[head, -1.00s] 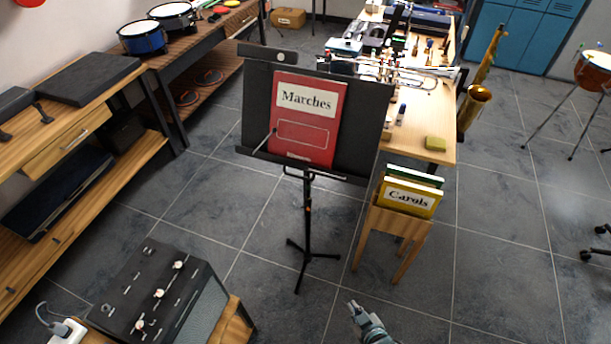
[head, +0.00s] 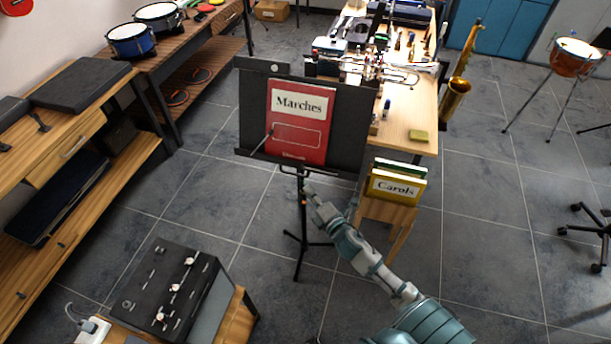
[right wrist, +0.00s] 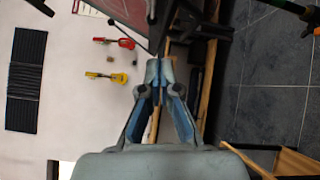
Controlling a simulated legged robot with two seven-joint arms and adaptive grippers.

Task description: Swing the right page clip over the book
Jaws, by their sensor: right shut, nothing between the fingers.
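The red "Marches" book (head: 299,122) leans upright on the black music stand (head: 348,128), above its bottom ledge. A thin clip (head: 262,141) on the left side reaches over the book's lower left edge. I cannot make out the right page clip clearly. My right gripper (head: 306,188) is just below the ledge, under the book's lower right part, apart from the book. In the right wrist view its fingers (right wrist: 159,72) are shut and empty, with the red book (right wrist: 128,18) and the dark stand beyond them. My left gripper is out of view.
The yellow "Carols" book (head: 396,187) stands in a wooden holder (head: 385,212) right of the stand. A wooden table (head: 407,136) with instruments is behind. A black amplifier (head: 170,290) is at the lower left. Floor between is clear.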

